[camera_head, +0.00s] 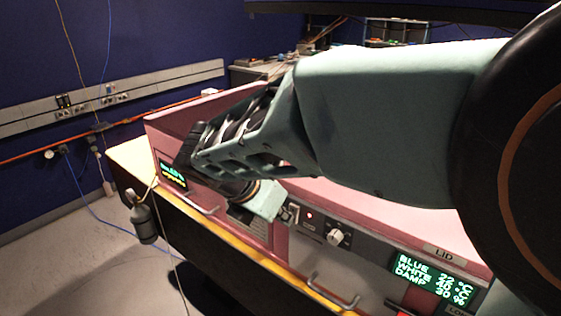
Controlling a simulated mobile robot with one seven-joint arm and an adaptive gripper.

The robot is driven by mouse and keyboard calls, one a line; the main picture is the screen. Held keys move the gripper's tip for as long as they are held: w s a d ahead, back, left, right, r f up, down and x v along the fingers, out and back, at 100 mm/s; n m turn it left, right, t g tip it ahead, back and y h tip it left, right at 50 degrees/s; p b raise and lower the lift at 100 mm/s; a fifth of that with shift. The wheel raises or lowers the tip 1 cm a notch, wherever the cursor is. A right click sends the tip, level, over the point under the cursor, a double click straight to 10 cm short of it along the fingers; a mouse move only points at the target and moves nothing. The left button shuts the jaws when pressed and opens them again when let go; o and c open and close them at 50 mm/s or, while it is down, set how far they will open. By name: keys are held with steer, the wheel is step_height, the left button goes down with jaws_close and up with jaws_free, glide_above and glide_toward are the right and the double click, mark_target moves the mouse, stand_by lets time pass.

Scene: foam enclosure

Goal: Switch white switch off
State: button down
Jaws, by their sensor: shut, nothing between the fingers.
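A small pale switch (294,212) sits on the grey front panel of the pink enclosure, left of a lit red lamp (309,215). It appears to be the white switch; its lever position is too small to tell. My gripper (281,211) reaches down from the wrist to the panel, its tip right beside the switch's left side. The gripper is shut with nothing in it. I cannot tell whether it touches the switch. My arm hides part of the panel and the enclosure behind it.
A white knob (338,236) is right of the lamp. A green-text display (432,278) reads BLUE, WHITE and DAMP values. Metal handles (333,293) stick out along the front. A dark canister (143,219) hangs at the left corner. Open floor lies left.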

stand_by(0.3)
steer(key=shift+w+d+f+t+b, duration=0.2)
steer(key=shift+t+b, duration=0.1)
steer(key=shift+b, duration=0.45)
steer(key=shift+r, duration=0.15)
steer(key=shift+r+p, duration=0.75)
steer(key=shift+p, duration=0.15)
steer(key=shift+s, duration=0.1)
